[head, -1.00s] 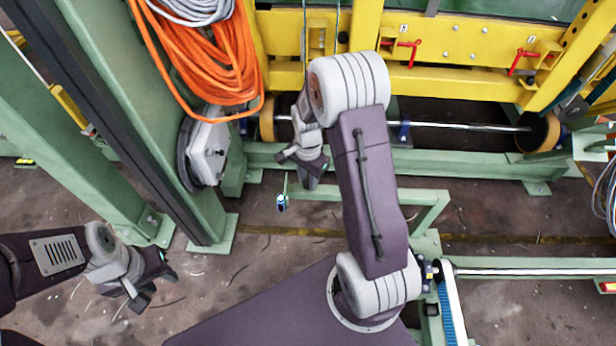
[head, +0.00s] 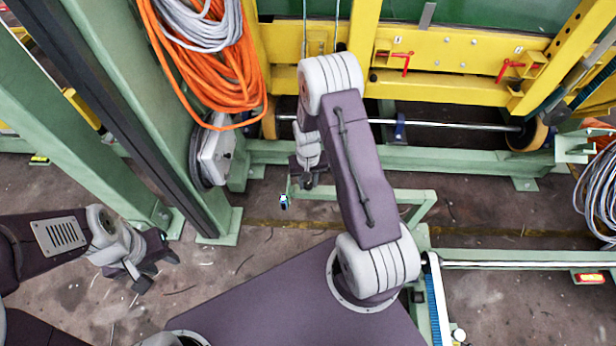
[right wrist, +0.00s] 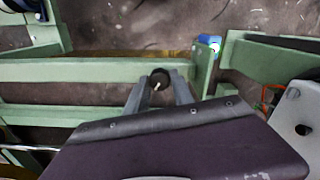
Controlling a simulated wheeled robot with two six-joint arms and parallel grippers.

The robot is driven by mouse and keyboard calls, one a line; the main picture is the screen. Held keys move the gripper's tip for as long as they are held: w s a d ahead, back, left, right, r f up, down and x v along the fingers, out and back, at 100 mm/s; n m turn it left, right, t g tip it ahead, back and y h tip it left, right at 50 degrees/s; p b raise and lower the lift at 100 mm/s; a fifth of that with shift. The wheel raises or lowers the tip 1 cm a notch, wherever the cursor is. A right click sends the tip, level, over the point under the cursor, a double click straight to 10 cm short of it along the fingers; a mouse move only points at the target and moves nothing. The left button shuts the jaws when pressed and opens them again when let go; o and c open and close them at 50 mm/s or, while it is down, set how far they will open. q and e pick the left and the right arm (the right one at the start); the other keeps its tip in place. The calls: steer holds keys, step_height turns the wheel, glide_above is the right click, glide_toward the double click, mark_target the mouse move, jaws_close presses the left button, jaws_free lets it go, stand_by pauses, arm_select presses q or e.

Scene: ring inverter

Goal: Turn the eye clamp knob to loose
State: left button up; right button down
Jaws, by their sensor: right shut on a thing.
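The eye clamp knob (right wrist: 159,76) is a small dark round knob with a pale mark on its face. It shows in the right wrist view, above a green beam. My right gripper (right wrist: 160,84) has a finger on each side of the knob and is shut on it. In the head view the right gripper (head: 308,181) points down near the end of a low green frame, and the knob is hidden there. My left gripper (head: 156,272) is at the lower left, with its fingers apart and empty, away from the knob.
A small blue-ended fitting (head: 284,201) sits close to the right gripper. A green post (head: 135,110) with orange cable coils (head: 215,65) stands to the left. A yellow frame (head: 450,85) and a steel shaft (head: 450,124) lie behind. Open floor (head: 230,265) shows between the arms.

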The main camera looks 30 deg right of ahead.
steer(key=n+p, duration=0.3)
steer(key=n, duration=0.3)
steer(key=shift+r+n+p, duration=0.15)
steer(key=shift+n+p, duration=0.15)
steer(key=shift+p, duration=0.1)
steer(key=n+p, duration=0.1)
steer(key=n, duration=0.2)
steer(key=shift+n+p, duration=0.65)
steer(key=shift+n, duration=0.85)
steer(key=c, duration=1.1)
jaws_free()
